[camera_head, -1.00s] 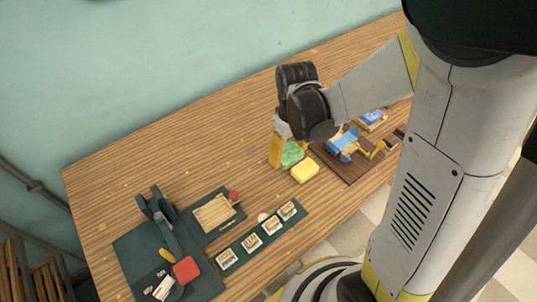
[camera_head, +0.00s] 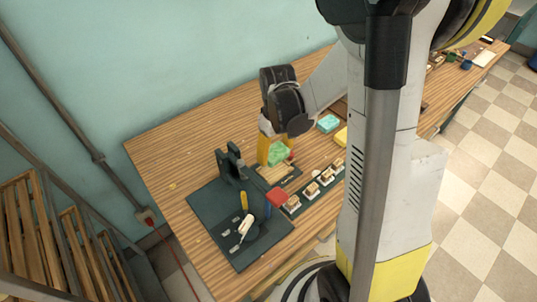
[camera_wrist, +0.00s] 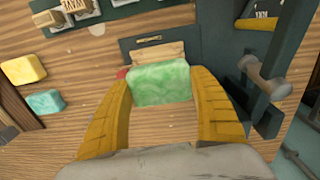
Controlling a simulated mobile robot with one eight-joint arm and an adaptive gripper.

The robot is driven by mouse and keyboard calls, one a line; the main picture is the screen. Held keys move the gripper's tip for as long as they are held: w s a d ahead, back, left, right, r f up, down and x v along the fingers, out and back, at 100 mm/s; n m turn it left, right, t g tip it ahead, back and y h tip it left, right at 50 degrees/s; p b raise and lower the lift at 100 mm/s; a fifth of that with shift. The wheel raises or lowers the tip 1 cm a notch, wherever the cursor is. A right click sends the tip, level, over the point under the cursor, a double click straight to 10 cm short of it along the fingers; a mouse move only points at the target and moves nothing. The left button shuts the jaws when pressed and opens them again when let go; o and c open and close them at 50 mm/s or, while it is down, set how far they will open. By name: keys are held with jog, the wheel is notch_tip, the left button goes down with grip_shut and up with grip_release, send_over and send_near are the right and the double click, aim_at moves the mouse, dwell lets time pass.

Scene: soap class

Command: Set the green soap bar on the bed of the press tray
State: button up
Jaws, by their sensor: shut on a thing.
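My gripper (camera_head: 276,148) points down with its yellow fingers shut on the green soap bar (camera_head: 280,156). In the wrist view the marbled green bar (camera_wrist: 160,84) sits between the two fingertips. A small dark tray (camera_wrist: 130,45) with a pale wooden bed (camera_wrist: 158,52) lies beneath and beyond the bar, which covers part of it. In the head view the wooden bed (camera_head: 272,174) shows just below the bar. A gap between bar and bed cannot be judged. A red knob (camera_wrist: 122,74) shows at the tray's edge.
A red pad (camera_head: 276,196) is nearby. Yellow soap (camera_wrist: 24,69) and teal soap (camera_wrist: 45,102) lie to one side. A strip (camera_head: 300,207) holds several stamps.

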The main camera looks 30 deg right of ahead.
aim_at(275, 170)
jog(key=shift+f, duration=0.1)
jog(key=shift+d+f+b, duration=0.15)
jog(key=shift+f+b, duration=0.45)
jog(key=shift+f, duration=0.1)
notch_tip(275, 170, down, 4)
jog(key=b, duration=0.3)
jog(key=shift+f, duration=0.1)
jog(key=shift+c, duration=0.8)
jog(key=shift+r, duration=0.2)
jog(key=shift+c, duration=0.2)
jog(key=shift+r, duration=0.15)
jog(key=c, duration=0.4)
jog(key=shift+o, duration=0.2)
